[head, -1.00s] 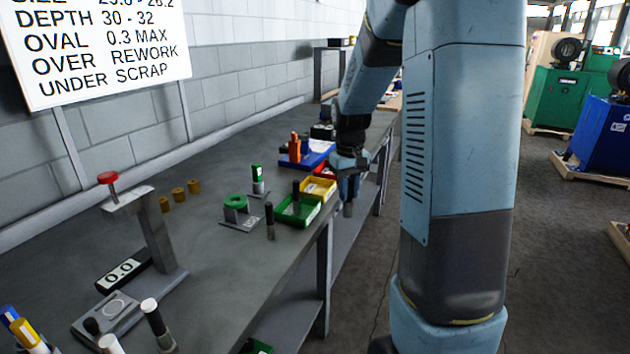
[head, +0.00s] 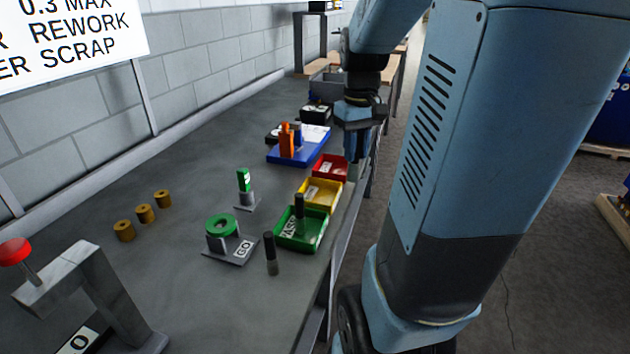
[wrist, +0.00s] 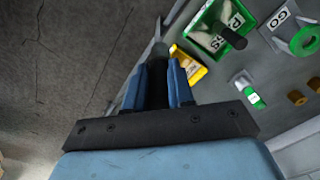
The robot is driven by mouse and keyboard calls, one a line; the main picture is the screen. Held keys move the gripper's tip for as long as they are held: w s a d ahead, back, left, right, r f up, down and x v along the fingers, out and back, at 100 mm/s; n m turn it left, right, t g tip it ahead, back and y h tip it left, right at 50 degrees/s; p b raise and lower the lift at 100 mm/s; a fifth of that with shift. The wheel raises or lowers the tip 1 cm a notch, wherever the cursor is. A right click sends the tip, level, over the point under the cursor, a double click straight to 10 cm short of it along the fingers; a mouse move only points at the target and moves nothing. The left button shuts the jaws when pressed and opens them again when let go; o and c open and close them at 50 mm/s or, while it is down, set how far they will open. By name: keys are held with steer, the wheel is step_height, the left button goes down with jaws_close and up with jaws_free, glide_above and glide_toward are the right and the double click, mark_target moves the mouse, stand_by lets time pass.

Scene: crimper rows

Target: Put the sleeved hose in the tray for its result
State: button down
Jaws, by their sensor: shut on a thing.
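My gripper (wrist: 166,88) is shut on the sleeved hose, a dark hose with a grey end (wrist: 160,50) that sticks out past the fingers in the wrist view. In the head view my gripper (head: 357,140) is beyond the trays, near the bench's right edge; the hose is hard to make out there. The green tray (head: 283,238), marked PASS, holds a black hose (head: 299,210) standing upright. The yellow tray (head: 331,205) is behind it, then the red tray (head: 342,170), nearest my gripper. The held hose is apart from all trays.
Another hose (head: 270,255) stands beside the GO gauge (head: 223,232). A green-topped piece (head: 244,185), brass rings (head: 145,213), a blue base with an orange part (head: 287,140) and a red-knobbed press (head: 60,275) are on the bench. Floor lies right of the bench.

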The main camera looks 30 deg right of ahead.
steer(key=shift+w+a+f, duration=0.45)
steer(key=shift+w+f, duration=1.6)
steer(key=shift+w+a+f, duration=0.4)
steer(key=shift+w+f, duration=1.65)
steer(key=shift+w, duration=0.05)
steer(key=shift+w+a+f, duration=0.45)
steer(key=shift+w+f, duration=1.6)
steer(key=shift+f, duration=0.1)
steer(key=c, duration=1)
jaws_free()
